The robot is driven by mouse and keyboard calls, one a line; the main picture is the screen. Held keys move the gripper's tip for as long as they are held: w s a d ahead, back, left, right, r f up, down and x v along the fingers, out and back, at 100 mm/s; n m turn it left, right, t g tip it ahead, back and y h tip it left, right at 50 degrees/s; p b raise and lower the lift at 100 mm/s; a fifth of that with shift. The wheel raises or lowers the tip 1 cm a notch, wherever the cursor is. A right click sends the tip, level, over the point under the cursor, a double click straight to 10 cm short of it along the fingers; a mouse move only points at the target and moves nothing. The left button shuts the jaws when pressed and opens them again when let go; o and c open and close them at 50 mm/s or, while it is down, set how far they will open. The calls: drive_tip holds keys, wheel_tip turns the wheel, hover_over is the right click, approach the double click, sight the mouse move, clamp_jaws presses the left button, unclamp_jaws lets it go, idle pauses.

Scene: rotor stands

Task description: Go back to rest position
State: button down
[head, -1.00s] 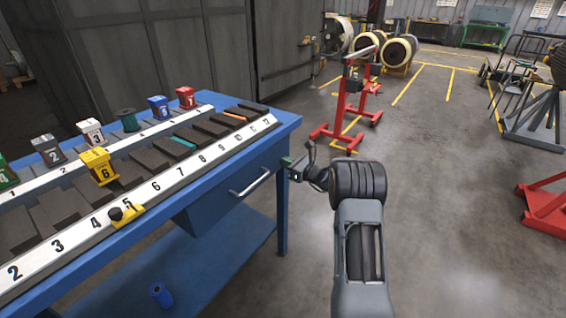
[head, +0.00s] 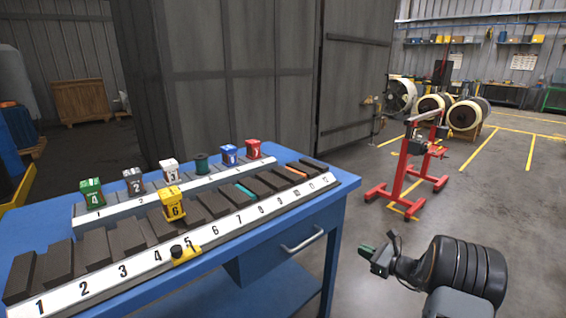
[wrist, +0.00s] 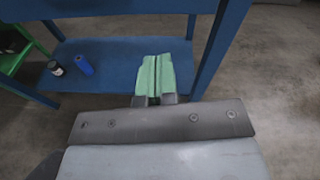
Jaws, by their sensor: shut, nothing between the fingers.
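My gripper (head: 367,251) is in the lower right of the head view, to the right of the blue workbench (head: 345,186) and apart from it. Its green fingers (wrist: 154,76) show in the middle of the wrist view, pressed together with nothing between them. They point toward the bench's lower shelf (wrist: 115,62). My arm is bent, with its dark ribbed joint at the lower right of the head view.
On the bench, a white numbered rail (head: 140,268) holds dark slots and a yellow slider (head: 186,254). Numbered blocks, such as the yellow 6 (head: 173,206), stand behind. A red stand (head: 402,180) is beyond my arm. Floor between them is open.

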drive_tip(key=s+a+r+n+g+h+p, duration=0.2)
drive_tip(key=s+a+r+n+g+p, duration=0.3)
drive_tip(key=s+n, duration=0.35)
drive_tip(key=s+a+r+n+g+h+p, duration=0.25)
drive_tip(key=s+a+n+g, duration=0.25)
drive_tip(key=s+n+g, duration=0.4)
drive_tip(key=s+a+r+n+t+h+p, duration=0.2)
drive_tip(key=s+r+n+h+p, duration=0.1)
drive_tip(key=r, duration=0.6)
drive_tip(key=s+a+r+n+t+h+p, duration=0.2)
drive_tip(key=s+r+n+p, duration=0.3)
drive_tip(key=r, duration=0.5)
drive_tip(key=shift+s+a+r+n+t+h+p, duration=0.3)
drive_tip(key=shift+s+t+h+p, duration=0.35)
drive_tip(key=shift+s+p, duration=0.5)
